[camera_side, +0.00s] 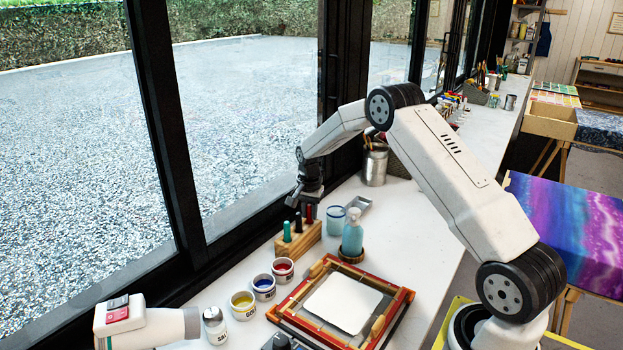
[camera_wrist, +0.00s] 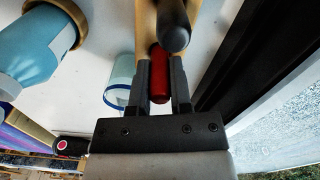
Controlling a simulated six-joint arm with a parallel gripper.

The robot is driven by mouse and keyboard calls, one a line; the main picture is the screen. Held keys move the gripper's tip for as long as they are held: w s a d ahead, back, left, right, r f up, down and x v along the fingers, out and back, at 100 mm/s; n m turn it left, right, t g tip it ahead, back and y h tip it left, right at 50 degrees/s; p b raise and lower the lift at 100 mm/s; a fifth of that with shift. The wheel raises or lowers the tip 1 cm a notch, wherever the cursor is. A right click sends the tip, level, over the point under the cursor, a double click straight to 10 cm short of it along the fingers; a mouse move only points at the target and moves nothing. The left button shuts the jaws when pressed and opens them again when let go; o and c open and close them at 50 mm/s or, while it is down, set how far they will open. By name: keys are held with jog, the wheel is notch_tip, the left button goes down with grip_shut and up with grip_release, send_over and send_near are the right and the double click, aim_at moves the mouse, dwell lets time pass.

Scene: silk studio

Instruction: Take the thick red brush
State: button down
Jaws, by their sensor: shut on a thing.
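The thick red brush (camera_side: 309,213) stands upright at the far end of a wooden block (camera_side: 297,243), beside a dark-handled brush (camera_side: 298,223) and a green one (camera_side: 287,232). My gripper (camera_side: 301,201) is over that end of the block. In the wrist view the red handle (camera_wrist: 160,80) lies between the two fingers of my gripper (camera_wrist: 160,66), which are shut on it. The dark handle (camera_wrist: 174,32) is just in front of the fingertips. The red brush's lower end is hidden in or behind the block.
A blue-tinted glass (camera_side: 335,220) and a blue bottle (camera_side: 352,235) stand to the right of the block. Open paint jars (camera_side: 264,287) and a wooden frame (camera_side: 390,332) are nearer. A metal can of brushes (camera_side: 375,166) stands behind. The black window frame (camera_side: 225,240) runs close on the left.

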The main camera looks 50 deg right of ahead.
jog(key=shift+r, duration=0.15)
jog(key=shift+r, duration=0.55)
jog(key=s+a+r, duration=0.4)
jog(key=s+r, duration=0.7)
jog(key=s, duration=0.2)
jog(key=shift+a+r, duration=0.3)
jog(key=shift+a, duration=0.1)
jog(key=shift+s, duration=0.1)
